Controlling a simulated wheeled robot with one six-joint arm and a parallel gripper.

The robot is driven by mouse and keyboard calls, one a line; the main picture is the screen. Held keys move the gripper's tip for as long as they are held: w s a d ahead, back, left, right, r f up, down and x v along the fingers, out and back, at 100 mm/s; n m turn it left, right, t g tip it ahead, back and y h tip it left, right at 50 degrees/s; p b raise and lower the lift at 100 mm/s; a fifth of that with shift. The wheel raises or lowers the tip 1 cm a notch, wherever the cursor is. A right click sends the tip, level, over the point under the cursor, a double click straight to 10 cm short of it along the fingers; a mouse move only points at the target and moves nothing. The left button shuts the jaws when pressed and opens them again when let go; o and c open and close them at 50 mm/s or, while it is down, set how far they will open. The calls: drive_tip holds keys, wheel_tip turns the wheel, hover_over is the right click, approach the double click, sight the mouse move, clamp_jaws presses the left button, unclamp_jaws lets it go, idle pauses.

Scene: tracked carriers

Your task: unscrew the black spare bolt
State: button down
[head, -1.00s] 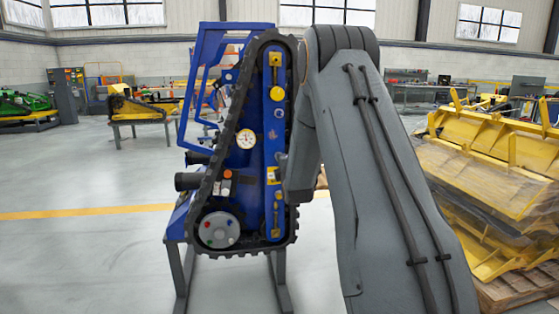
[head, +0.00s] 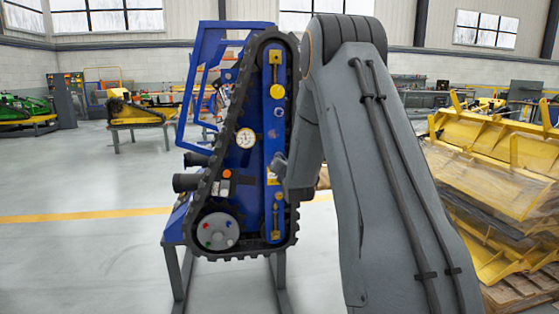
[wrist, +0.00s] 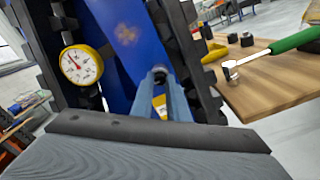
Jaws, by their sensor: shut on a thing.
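The black spare bolt (wrist: 159,71) shows as a small dark round head at the tips of my gripper (wrist: 164,85) in the wrist view. The gripper's blue-grey fingers are shut on it, in front of the blue plate of the track carrier. I cannot tell whether the bolt still touches the plate, and its shank is hidden. In the head view my gripper (head: 279,165) is beside the right edge of the blue carrier plate (head: 273,130); the bolt is too small to make out there.
A yellow-rimmed gauge (wrist: 80,65) sits on the carrier at left. Black track (head: 226,130) surrounds the blue plate. At right in the wrist view, a wooden table (wrist: 265,75) holds a green-handled tool (wrist: 295,40) and small black parts. Yellow buckets (head: 490,150) are stacked at right.

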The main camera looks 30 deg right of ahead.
drive_tip(key=c, duration=1.9)
unclamp_jaws()
drive_tip(key=shift+o, duration=0.2)
drive_tip(key=m, duration=2.9)
